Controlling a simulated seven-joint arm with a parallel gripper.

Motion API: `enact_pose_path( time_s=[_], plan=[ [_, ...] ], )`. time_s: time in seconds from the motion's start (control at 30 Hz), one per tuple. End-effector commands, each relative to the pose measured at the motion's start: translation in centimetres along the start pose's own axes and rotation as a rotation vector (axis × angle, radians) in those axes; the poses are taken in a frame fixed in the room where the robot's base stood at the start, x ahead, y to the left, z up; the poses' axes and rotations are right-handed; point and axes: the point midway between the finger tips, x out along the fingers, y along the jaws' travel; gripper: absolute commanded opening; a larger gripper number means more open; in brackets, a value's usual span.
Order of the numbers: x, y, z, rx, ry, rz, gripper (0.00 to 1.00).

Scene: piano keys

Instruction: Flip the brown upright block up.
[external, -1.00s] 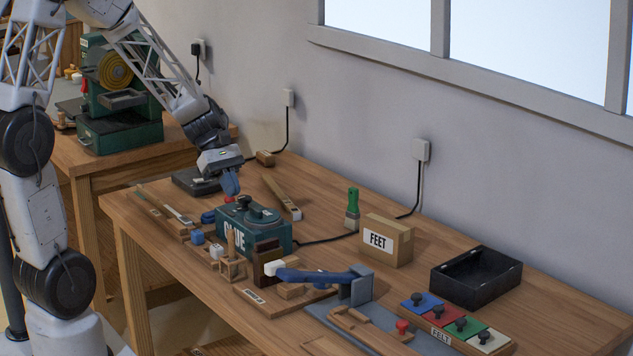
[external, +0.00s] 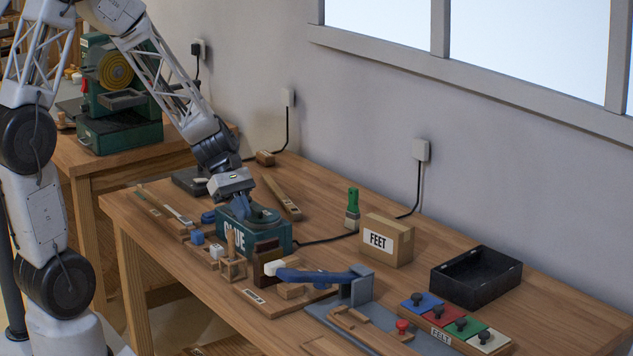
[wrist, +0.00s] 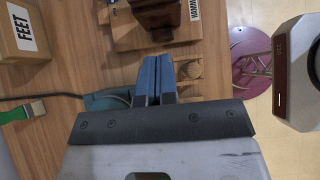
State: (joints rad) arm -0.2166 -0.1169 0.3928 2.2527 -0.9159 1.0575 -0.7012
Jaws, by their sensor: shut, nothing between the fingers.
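In the wrist view a dark brown block (wrist: 158,14) shows at the top edge, partly cut off, beside a label reading "HAMM". My gripper (external: 241,208) is over the glue pot (external: 272,236), behind and left of the block, apart from it. Its blue fingers are together and empty in the wrist view (wrist: 156,62). Whether the fingertips touch the pot's lid cannot be told.
A blue-handled lever (external: 318,277) with a white tip lies right of the block. A small wooden holder (external: 232,268) stands close on its left. A FEET box (external: 388,242), a green-handled brush (external: 352,210) and a black tray (external: 476,277) stand farther right.

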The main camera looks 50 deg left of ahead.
Motion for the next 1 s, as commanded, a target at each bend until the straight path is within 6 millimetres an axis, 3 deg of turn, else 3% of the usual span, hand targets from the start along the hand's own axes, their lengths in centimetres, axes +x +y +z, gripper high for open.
enact_pose_path(
  time_s=[0.3, 0.7, 1.0],
  plan=[
    [4.1, 0.0, 0.2, 0.001, 0.001, -0.001, 0.00],
    [6.2, 0.0, 2.4, 0.002, 0.001, -0.001, 0.00],
    [6.6, 0.0, 2.8, 0.000, 0.000, -0.001, 0.00]
  ],
)
